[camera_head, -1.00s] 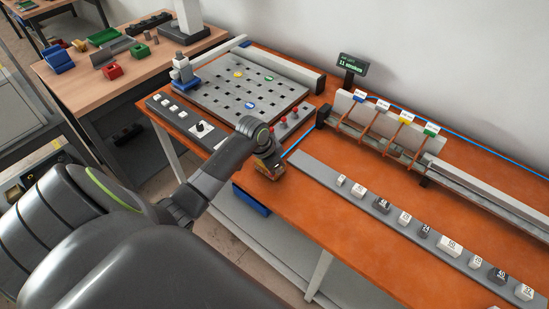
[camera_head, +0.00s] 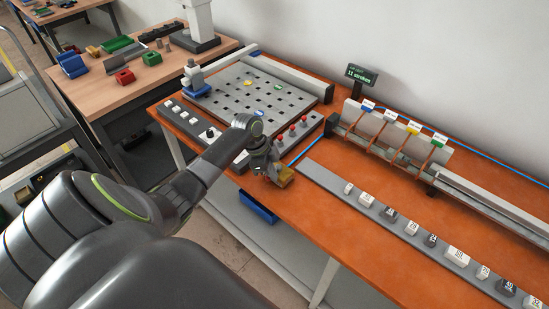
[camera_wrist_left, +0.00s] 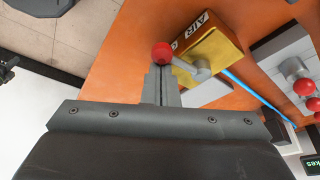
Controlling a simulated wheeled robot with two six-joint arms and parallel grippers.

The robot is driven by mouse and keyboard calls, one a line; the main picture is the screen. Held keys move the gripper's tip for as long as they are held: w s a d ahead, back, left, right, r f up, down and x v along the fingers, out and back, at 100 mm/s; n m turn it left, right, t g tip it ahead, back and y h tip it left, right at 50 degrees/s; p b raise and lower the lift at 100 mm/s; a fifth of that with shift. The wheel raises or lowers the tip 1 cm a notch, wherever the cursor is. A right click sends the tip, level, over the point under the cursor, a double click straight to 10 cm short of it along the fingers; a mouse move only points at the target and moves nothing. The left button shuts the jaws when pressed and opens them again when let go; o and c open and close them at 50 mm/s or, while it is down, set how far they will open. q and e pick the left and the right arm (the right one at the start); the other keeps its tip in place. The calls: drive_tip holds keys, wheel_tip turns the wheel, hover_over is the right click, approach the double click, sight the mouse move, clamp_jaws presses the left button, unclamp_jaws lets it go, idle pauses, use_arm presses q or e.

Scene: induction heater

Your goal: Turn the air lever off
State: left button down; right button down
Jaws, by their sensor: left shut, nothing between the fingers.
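The air valve is a yellow block marked AIR (camera_wrist_left: 212,50) on the orange table. It also shows in the head view (camera_head: 285,177), near the table's front edge and partly behind my gripper. Its grey lever (camera_wrist_left: 186,66) runs from a pivot on the block to a red ball (camera_wrist_left: 162,53). My left gripper (camera_wrist_left: 161,72) is shut and empty, its fingertips right at the red ball. I cannot tell whether they touch. In the head view the left gripper (camera_head: 270,172) is low beside the yellow block. My right gripper is not in view.
A control box with red buttons (camera_head: 292,133) stands just behind the valve. A perforated plate (camera_head: 215,108) lies farther back left. A grey strip with several labelled blocks (camera_head: 325,180) lies to the right. A blue hose (camera_head: 305,152) runs behind the valve.

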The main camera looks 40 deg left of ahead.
use_arm(q)
drive_tip(key=shift+a, duration=0.1)
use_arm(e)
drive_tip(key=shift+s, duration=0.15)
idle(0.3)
